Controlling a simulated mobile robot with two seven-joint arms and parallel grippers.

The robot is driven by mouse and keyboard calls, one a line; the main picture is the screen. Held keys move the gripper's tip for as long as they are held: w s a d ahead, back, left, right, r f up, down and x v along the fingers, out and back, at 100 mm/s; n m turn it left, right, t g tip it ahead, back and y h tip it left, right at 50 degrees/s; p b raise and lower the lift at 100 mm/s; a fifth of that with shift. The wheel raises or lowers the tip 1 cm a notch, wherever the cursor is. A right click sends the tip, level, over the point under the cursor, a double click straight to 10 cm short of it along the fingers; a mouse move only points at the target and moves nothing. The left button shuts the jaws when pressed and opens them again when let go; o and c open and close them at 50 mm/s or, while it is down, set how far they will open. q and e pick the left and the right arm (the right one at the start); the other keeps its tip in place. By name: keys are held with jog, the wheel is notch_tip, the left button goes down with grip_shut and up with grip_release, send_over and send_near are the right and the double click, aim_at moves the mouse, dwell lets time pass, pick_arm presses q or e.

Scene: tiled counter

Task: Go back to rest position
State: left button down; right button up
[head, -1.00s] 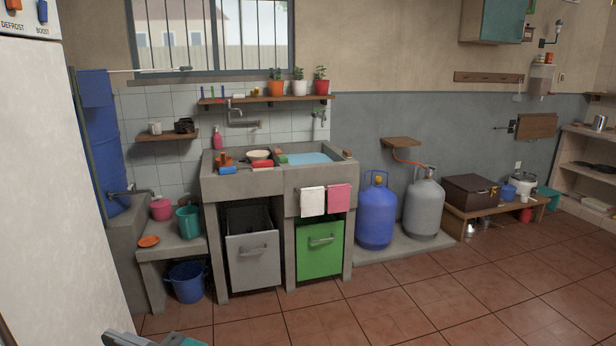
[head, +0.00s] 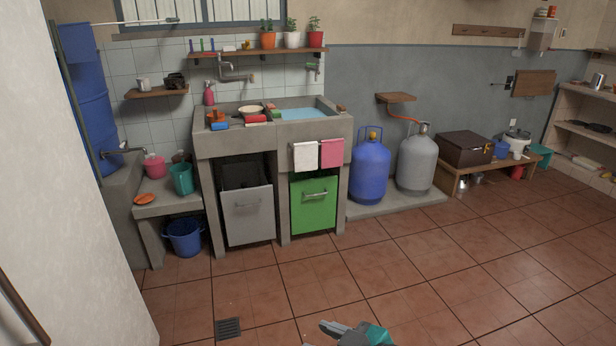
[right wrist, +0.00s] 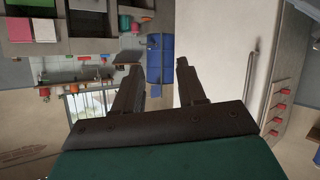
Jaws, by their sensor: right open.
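My right gripper (head: 338,329) shows at the bottom edge of the head view, a dark gripper with a teal body behind it, pointing left over the tiled floor. In the right wrist view my right gripper (right wrist: 158,67) has its two dark fingers spread apart, with nothing between them. The scene there appears upside down, with the blue barrel (right wrist: 160,58) beyond the fingers. My left gripper is in neither view.
A white fridge-like cabinet (head: 75,180) stands close on the left. The concrete sink (head: 262,140), a blue gas cylinder (head: 369,172), a grey cylinder (head: 416,165) and a low bench (head: 490,172) line the wall. The floor (head: 440,270) ahead is clear.

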jog(key=s+d+f+m+h, duration=0.1)
jog(key=s+d+f+h, duration=0.25)
jog(key=d, duration=0.55)
jog(key=s+d+f+m+t+h, duration=0.1)
jog(key=s+d+f+m+h, duration=0.1)
jog(key=s+d+f, duration=0.45)
jog(key=s+d+f+m+h, duration=0.1)
jog(key=s+d+f+h, duration=0.1)
jog(key=d, duration=0.8)
jog(key=a+m, duration=0.5)
jog(key=a, duration=0.5)
jog(key=shift+w+a+t, duration=0.2)
jog(key=shift+w+t, duration=0.2)
